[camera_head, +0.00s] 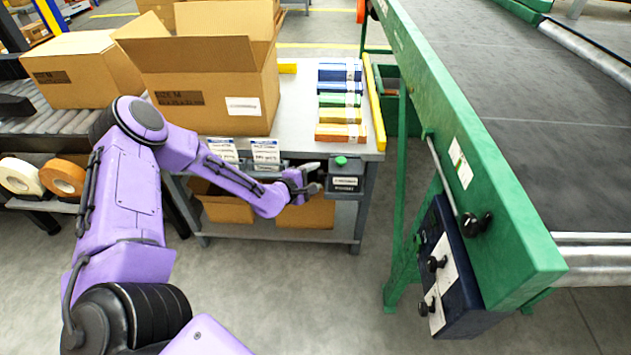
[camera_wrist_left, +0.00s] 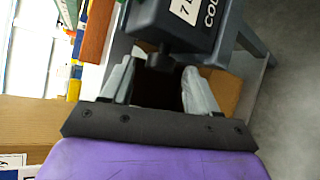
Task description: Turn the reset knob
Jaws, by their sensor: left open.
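A dark counter box (camera_head: 345,177) with white labels and a green button on top is fixed at the front right edge of the workbench. In the left wrist view the box (camera_wrist_left: 182,22) shows close up, with a short dark knob (camera_wrist_left: 159,61) on the side facing my gripper. My left gripper (camera_head: 314,177) is open beside the left side of the box. In the wrist view its two pale fingers (camera_wrist_left: 160,72) stand apart, one on each side of the knob's line. I cannot tell whether they touch the knob. My right gripper is not in view.
The workbench (camera_head: 298,112) carries an open carton (camera_head: 210,85) and a row of coloured carton stacks (camera_head: 340,100). Brown boxes (camera_head: 228,208) sit on its lower shelf. A green-framed conveyor (camera_head: 465,140) with a dark control panel (camera_head: 450,270) stands to the right. Floor between them is clear.

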